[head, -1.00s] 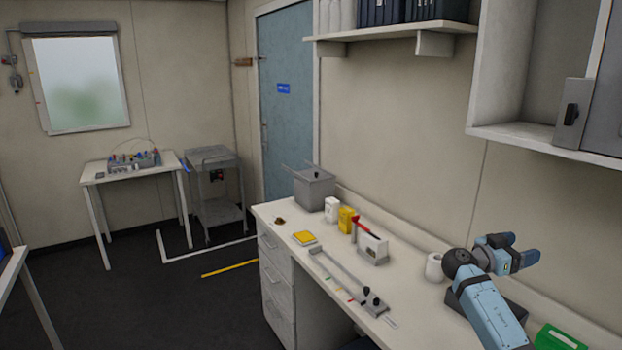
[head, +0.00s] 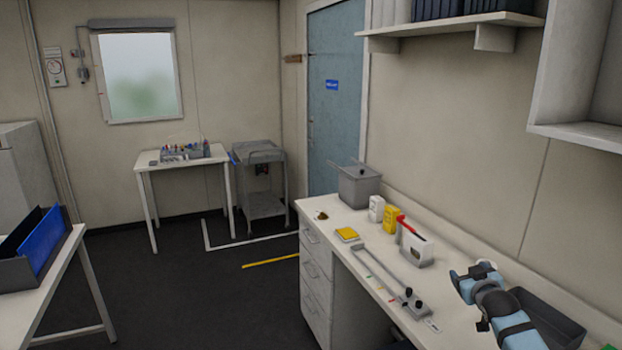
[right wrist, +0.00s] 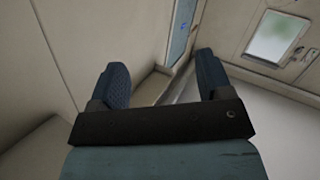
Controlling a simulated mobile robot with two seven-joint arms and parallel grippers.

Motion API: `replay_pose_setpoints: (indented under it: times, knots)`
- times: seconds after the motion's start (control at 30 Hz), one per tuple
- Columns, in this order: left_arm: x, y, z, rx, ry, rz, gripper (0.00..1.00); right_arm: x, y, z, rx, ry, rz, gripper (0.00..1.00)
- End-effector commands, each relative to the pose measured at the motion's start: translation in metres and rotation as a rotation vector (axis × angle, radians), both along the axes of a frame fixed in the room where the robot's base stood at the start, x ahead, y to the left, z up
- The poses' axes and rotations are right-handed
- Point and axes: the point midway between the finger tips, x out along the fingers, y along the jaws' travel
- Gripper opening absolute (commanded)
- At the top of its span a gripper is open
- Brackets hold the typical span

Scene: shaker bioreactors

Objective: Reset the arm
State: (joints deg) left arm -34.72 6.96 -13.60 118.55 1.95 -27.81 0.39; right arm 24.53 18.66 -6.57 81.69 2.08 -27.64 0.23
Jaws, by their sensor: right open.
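My right gripper (head: 469,283) is over the right part of the white bench (head: 462,262) in the head view, in front of a dark grey tray (head: 566,322). It looks small and is partly hidden by my own wrist there. In the right wrist view its two dark fingers stand wide apart with nothing between them (right wrist: 163,78); the wall, door and window show tilted behind them. My left arm and left gripper are not in view.
On the bench stand a grey bin (head: 359,187), a white bottle (head: 376,209), a yellow container (head: 392,219), a white box with a red part (head: 417,249) and a rail fixture (head: 385,280). A table with a blue rack (head: 41,243) is at left. The floor between is clear.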

Motion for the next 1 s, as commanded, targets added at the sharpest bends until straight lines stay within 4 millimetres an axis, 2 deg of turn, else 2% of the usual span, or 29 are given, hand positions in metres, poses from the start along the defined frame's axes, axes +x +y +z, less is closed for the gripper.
replay_pose_setpoints:
  times: [0.03, 0.17, 0.27, 0.3, 0.4, 0.47, 0.6, 0.7, 0.8, 1.0]
  knots:
    - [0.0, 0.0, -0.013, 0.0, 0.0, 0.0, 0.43, -0.012, 0.01, -0.031, 0.004, 0.019, 0.014, 0.72]
    - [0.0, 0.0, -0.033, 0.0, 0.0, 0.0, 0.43, -0.047, 0.038, -0.092, 0.021, 0.063, 0.049, 0.72]
    - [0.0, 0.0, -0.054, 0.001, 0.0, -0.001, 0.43, -0.086, 0.064, -0.149, 0.04, 0.108, 0.083, 0.72]
    - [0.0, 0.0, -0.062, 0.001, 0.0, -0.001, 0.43, -0.103, 0.075, -0.173, 0.05, 0.127, 0.097, 0.72]
    - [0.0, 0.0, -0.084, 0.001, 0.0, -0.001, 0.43, -0.151, 0.103, -0.228, 0.079, 0.174, 0.13, 0.72]
    - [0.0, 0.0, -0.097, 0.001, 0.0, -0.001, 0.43, -0.182, 0.12, -0.258, 0.1, 0.202, 0.149, 0.72]
    - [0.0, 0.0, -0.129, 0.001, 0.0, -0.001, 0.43, -0.259, 0.157, -0.321, 0.157, 0.271, 0.186, 0.72]
    - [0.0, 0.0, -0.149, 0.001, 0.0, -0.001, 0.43, -0.31, 0.178, -0.353, 0.198, 0.314, 0.205, 0.72]
    - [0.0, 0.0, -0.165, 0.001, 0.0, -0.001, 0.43, -0.353, 0.196, -0.375, 0.236, 0.35, 0.216, 0.72]
    - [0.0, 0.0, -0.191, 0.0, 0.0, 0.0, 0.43, -0.42, 0.219, -0.401, 0.3, 0.407, 0.224, 0.72]
